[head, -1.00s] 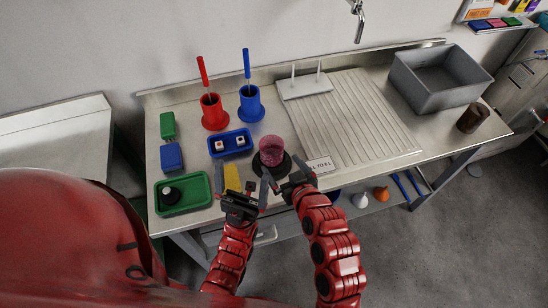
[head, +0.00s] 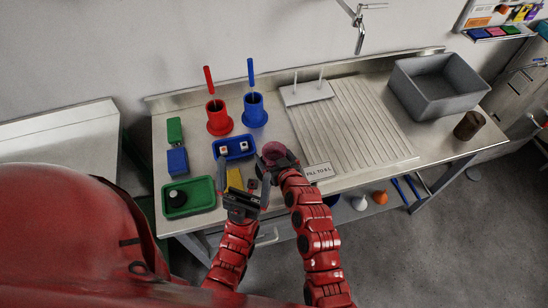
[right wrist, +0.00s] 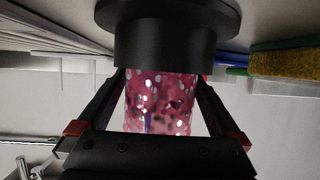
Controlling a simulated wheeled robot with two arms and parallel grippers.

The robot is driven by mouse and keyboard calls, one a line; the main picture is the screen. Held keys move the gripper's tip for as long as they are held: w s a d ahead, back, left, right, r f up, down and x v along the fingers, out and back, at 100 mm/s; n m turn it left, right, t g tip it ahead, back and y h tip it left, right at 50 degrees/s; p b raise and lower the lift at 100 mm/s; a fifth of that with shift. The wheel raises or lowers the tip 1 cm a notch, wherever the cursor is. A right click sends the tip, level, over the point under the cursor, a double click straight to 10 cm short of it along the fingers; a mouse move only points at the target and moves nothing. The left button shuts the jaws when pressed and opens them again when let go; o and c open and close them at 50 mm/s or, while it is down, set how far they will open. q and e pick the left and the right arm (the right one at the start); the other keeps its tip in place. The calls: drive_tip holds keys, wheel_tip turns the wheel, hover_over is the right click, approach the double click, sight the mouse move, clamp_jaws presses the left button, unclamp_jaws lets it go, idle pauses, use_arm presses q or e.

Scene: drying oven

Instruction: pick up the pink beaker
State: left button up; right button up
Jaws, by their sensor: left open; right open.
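The pink beaker (head: 273,149) stands on its dark round base near the front edge of the steel counter, in the middle of the head view. It also fills the middle of the right wrist view (right wrist: 160,103), with the black base (right wrist: 168,40) above it in that picture. My right gripper (head: 277,163) is open, with one finger on either side of the beaker; I cannot tell whether they touch it.
A blue tray (head: 219,157) with small white-topped blocks lies behind and left of the beaker. A green tray (head: 209,206) is farther left. Red (head: 219,123) and blue (head: 253,113) holders stand behind. A "FILL TO 5 L" sign (head: 318,171) is close right, before the ribbed drainboard (head: 350,120).

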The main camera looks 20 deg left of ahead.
drive_tip(key=shift+w+a+f, duration=0.15)
drive_tip(key=shift+w+a, duration=0.35)
drive_tip(key=shift+w, duration=0.05)
drive_tip(key=shift+w+a+f, duration=0.1)
drive_tip(key=shift+f, duration=0.1)
drive_tip(key=c, duration=1.3)
drive_tip(key=shift+r, duration=0.2)
